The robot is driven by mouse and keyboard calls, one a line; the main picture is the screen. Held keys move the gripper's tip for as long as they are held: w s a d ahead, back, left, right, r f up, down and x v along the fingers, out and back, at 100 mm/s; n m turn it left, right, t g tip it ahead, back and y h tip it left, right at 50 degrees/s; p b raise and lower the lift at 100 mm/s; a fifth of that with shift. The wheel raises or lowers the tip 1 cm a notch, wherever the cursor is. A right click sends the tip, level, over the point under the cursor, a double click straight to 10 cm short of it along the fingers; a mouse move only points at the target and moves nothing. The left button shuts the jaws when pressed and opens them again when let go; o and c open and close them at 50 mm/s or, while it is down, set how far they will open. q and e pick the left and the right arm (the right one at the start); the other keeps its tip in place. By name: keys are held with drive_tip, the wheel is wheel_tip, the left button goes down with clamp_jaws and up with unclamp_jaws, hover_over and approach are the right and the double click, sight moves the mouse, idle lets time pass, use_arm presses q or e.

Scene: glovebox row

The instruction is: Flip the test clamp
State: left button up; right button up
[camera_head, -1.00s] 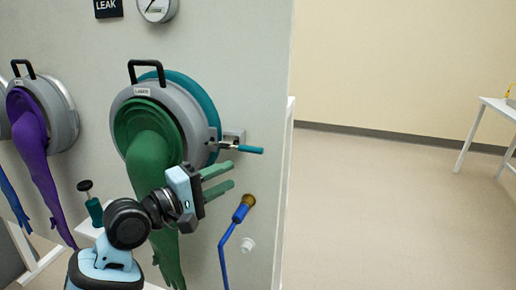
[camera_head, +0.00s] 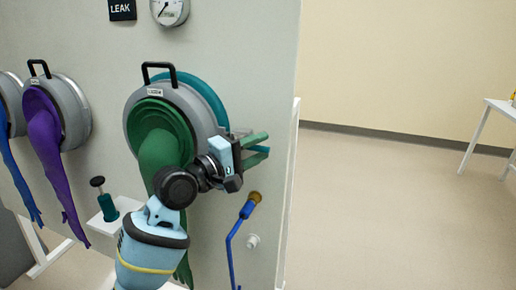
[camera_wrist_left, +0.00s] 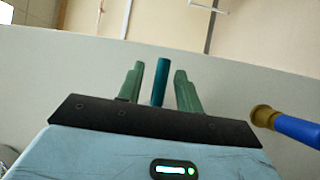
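The test clamp's teal handle (camera_head: 263,149) sticks out to the right of the port with the green glove (camera_head: 165,150). My left gripper (camera_head: 262,144) is at the clamp, its green fingers on either side of the handle. In the left wrist view the teal handle (camera_wrist_left: 160,82) stands between the two spread fingers (camera_wrist_left: 158,80), with a gap visible on both sides. The gripper is open. My gripper and wrist hide most of the clamp's base. My right gripper is not in view.
A blue hose with a brass fitting (camera_head: 254,197) hangs just below the gripper, and a white knob (camera_head: 253,241) sits lower. A small white shelf (camera_head: 104,222) holds a teal plunger-like item (camera_head: 106,203). A purple glove (camera_head: 45,140) hangs left. The floor right of the panel is clear.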

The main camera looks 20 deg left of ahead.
use_arm(q)
drive_tip(key=shift+w+d, duration=0.15)
drive_tip(key=shift+w, duration=0.05)
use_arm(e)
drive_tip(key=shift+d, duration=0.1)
use_arm(q)
clamp_jaws()
